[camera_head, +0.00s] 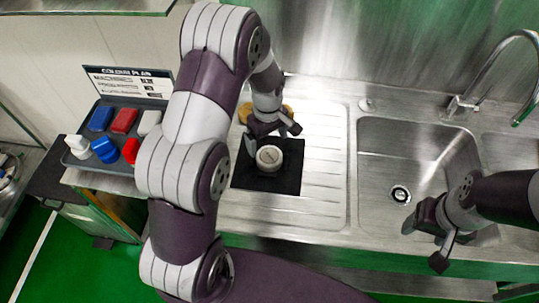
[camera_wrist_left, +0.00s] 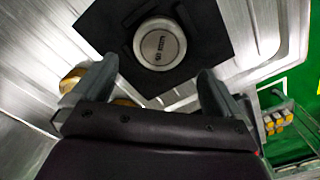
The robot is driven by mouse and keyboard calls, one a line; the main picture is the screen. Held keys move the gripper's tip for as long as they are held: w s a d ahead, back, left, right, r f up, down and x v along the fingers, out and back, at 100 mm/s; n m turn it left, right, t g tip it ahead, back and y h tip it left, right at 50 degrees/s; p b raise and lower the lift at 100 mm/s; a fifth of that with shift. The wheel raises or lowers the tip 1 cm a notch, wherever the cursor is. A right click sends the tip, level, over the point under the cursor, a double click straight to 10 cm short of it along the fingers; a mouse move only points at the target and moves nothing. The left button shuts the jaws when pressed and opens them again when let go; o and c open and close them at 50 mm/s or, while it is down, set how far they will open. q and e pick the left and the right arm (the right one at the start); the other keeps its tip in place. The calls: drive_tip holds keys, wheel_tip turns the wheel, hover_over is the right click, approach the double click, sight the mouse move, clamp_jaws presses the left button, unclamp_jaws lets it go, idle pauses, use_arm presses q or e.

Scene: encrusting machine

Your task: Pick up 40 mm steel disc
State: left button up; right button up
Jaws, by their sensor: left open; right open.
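A round silver-grey steel disc (camera_head: 268,157) with a pale top sits on a black mat (camera_head: 285,184) on the drainboard. My left gripper (camera_head: 272,137) is open and empty, just behind and above the disc. In the left wrist view the disc lies ahead of the left gripper's spread fingers (camera_wrist_left: 157,88), not between them. My right gripper (camera_head: 426,245) is open and empty over the sink's front edge.
Brass-coloured round pieces (camera_head: 245,113) stand behind the left gripper, partly hidden. A grey tray (camera_head: 86,160) with red, blue and white pieces and a sign (camera_head: 128,82) is at the left. The sink (camera_head: 400,160) and faucet (camera_head: 490,70) are at the right.

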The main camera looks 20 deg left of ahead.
sight(269, 155)
use_arm(q)
drive_tip(key=shift+f, duration=0.5)
drive_tip(key=shift+s+d+f, duration=0.1)
drive_tip(key=shift+s+f, duration=0.05)
drive_tip(key=shift+f, duration=0.15)
drive_tip(key=f+p, duration=0.2)
drive_tip(key=shift+s+d+f, duration=0.2)
drive_tip(key=shift+d+f, duration=0.1)
drive_tip(key=f, duration=0.2)
drive_tip(key=shift+w+a+f, duration=0.2)
drive_tip(key=shift+w+f, duration=0.1)
drive_tip(key=shift+w, duration=0.05)
drive_tip(key=shift+s, duration=0.1)
use_arm(e)
drive_tip(key=r, duration=0.2)
drive_tip(key=shift+s+d+r, duration=0.2)
drive_tip(key=shift+s+r, duration=0.05)
drive_tip(key=shift+r, duration=0.15)
use_arm(q)
drive_tip(key=shift+d+r, duration=0.1)
drive_tip(key=c, duration=1.4)
